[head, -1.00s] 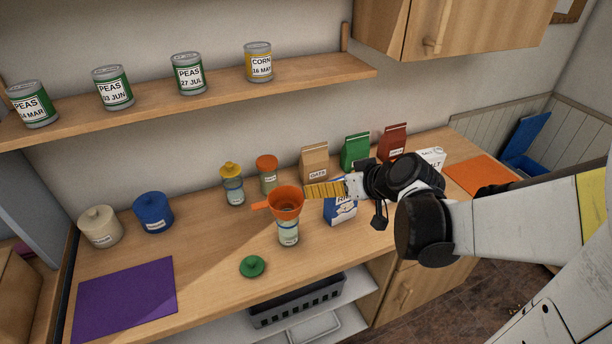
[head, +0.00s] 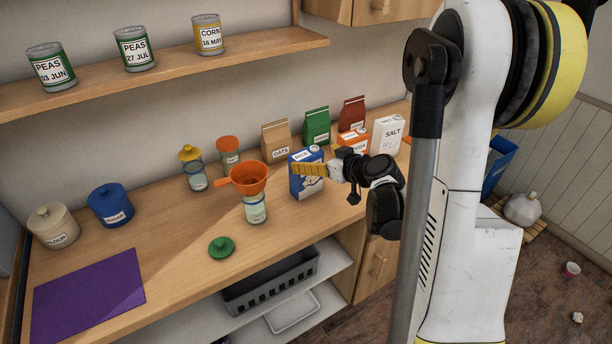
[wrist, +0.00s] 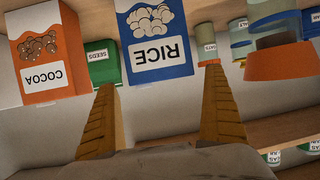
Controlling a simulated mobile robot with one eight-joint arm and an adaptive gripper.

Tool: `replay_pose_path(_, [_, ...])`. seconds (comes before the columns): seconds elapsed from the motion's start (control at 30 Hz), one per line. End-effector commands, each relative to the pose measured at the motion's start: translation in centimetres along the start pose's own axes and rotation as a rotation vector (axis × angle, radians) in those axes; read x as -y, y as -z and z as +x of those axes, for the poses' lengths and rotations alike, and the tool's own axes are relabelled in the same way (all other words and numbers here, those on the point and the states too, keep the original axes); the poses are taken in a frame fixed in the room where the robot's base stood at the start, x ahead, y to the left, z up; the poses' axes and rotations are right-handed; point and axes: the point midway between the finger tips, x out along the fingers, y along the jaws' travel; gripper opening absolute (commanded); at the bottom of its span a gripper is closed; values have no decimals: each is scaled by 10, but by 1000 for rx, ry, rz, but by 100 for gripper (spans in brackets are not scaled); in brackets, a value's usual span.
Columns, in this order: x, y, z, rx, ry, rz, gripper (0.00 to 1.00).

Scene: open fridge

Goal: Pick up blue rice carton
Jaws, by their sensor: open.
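The blue rice carton (head: 307,187) stands upright on the wooden counter, with a white panel and a rice picture on its front. My gripper (head: 296,170) is open beside it; its yellow finger overlaps the carton's upper part in the head view. In the wrist view the picture is upside down, and the rice carton (wrist: 155,35) lies just beyond and between the two spread fingers (wrist: 158,82). The fingers appear apart from it. The far finger is hidden in the head view.
An orange cocoa carton (wrist: 42,50) stands close beside the rice. An orange funnel (head: 248,178) sits in a jar to its left. A green lid (head: 221,248) lies on the counter in front.

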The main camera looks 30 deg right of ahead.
Motion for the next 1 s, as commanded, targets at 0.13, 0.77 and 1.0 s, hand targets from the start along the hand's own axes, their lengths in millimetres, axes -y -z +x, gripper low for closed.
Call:
replay_pose_path(0.13, [3,-2,26,0,3,-1,100])
replay_pose_path(0.77, [2,1,42,0,1,1,42])
replay_pose_path(1.0, [2,4,40,0,1,1,42])
